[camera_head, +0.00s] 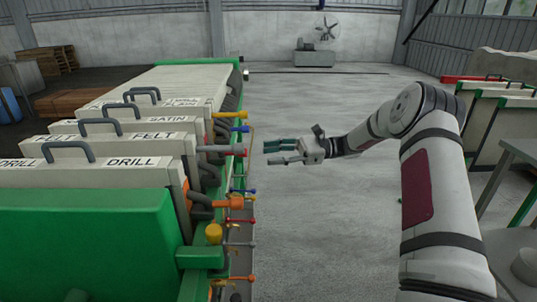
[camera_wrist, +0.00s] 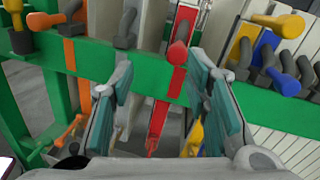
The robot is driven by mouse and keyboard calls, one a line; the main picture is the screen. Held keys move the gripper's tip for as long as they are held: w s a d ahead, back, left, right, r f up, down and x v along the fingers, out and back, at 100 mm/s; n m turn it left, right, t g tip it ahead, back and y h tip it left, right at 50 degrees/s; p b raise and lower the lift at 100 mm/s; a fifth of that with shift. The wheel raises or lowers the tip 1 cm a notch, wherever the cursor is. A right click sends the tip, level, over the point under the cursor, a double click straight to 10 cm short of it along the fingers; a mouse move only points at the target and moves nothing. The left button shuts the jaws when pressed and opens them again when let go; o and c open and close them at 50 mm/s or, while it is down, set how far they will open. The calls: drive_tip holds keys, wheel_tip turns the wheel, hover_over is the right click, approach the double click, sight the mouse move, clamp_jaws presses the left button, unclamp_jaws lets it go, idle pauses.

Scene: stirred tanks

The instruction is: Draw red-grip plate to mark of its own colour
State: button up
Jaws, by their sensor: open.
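In the wrist view the red grip (camera_wrist: 178,53) sits between my fingers, a little right of middle, apart from both. A red stripe (camera_wrist: 176,80) crosses the green rail below it, and a red strip (camera_wrist: 158,120) continues down beyond. My gripper (camera_head: 267,153) is open and empty, its teal fingers pointing left at the red grip with a gap between. It also shows in the wrist view (camera_wrist: 160,68).
A blue grip (camera_head: 242,128) and a yellow grip (camera_head: 242,115) stand farther along; an orange grip (camera_head: 234,203) is nearer. Small coloured levers, including a red one (camera_head: 240,221), sit lower along the green frame (camera_wrist: 120,72). The floor (camera_head: 320,220) to the right is clear.

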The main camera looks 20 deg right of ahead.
sight(246, 153)
drive_tip(key=s+d+b, duration=0.1)
drive_tip(key=s+d, duration=0.1)
drive_tip(key=d, duration=0.5)
drive_tip(key=shift+s+d, duration=0.25)
drive_tip(key=shift+d, duration=0.1)
idle(0.4)
idle(0.4)
drive_tip(key=w+a+t+p, duration=0.1)
drive_tip(key=w+a, duration=0.1)
drive_tip(key=a, duration=0.3)
drive_tip(key=w+a+m+t, duration=0.1)
drive_tip(key=w+a, duration=0.1)
drive_tip(key=a, duration=0.3)
drive_tip(key=w+a+m+t+p, duration=0.1)
drive_tip(key=w+a, duration=0.1)
drive_tip(key=a, duration=0.3)
drive_tip(key=shift+a+f+h+p, duration=0.1)
drive_tip(key=shift+h+p, duration=0.2)
drive_tip(key=shift+h, duration=0.1)
clamp_jaws()
